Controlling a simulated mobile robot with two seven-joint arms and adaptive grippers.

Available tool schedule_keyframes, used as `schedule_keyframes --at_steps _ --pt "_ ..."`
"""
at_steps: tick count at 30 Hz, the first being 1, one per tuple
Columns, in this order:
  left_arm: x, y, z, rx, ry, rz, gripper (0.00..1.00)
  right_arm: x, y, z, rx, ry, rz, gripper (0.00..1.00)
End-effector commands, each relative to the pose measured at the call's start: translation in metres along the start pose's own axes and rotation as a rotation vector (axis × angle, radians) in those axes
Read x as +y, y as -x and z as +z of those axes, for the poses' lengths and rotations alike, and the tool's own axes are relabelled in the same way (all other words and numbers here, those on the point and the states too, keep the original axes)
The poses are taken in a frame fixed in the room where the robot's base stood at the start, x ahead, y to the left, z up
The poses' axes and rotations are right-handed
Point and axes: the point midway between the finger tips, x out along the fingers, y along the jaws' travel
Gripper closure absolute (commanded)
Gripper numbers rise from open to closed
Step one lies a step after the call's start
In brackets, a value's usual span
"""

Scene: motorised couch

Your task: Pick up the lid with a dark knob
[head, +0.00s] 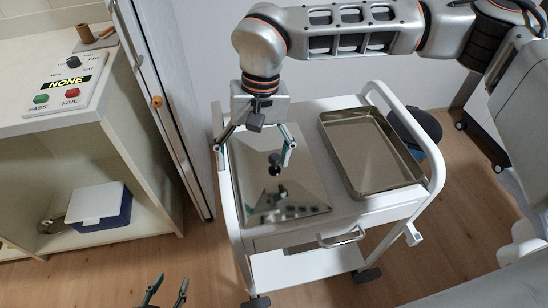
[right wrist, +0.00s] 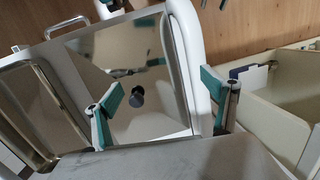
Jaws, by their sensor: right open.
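The lid (head: 300,195) is a flat, shiny, mirror-like plate with a small dark knob (head: 275,165). It lies on the left part of the white cart's top; it also shows in the right wrist view (right wrist: 155,122), with its knob (right wrist: 137,95). My right gripper (head: 254,149) is open and empty above the lid, its fingers spread wide. In the right wrist view the knob lies between the fingers (right wrist: 167,100), closer to the left one. My left gripper (head: 168,290) shows only its fingertips at the bottom edge, apart and with nothing between them.
A metal tray (head: 370,150) sits on the right part of the white cart (head: 300,236). A shelf unit (head: 60,150) at left holds a button panel (head: 66,84) and a blue box with a white lid (head: 98,206). Wooden floor is free between shelf and cart.

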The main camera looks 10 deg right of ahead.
Motion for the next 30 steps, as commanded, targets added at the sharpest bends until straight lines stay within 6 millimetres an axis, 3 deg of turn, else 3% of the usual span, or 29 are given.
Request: schedule_keyframes --at_steps 3,8,20,30 --pt "0.000 -0.001 0.002 -0.001 -0.001 0.000 0.60 0.025 0.015 -0.023 0.073 0.031 0.086 0.16" --pt "0.001 -0.001 0.005 -0.006 -0.002 0.000 0.60 0.041 0.022 -0.035 0.109 0.049 0.136 0.16" --pt "0.004 0.000 0.016 -0.023 -0.003 0.004 0.60 0.048 -0.011 -0.039 0.110 0.049 0.136 0.16" --pt "0.004 -0.002 0.020 -0.027 -0.007 0.003 0.60 0.058 -0.051 -0.042 0.108 0.049 0.135 0.16"
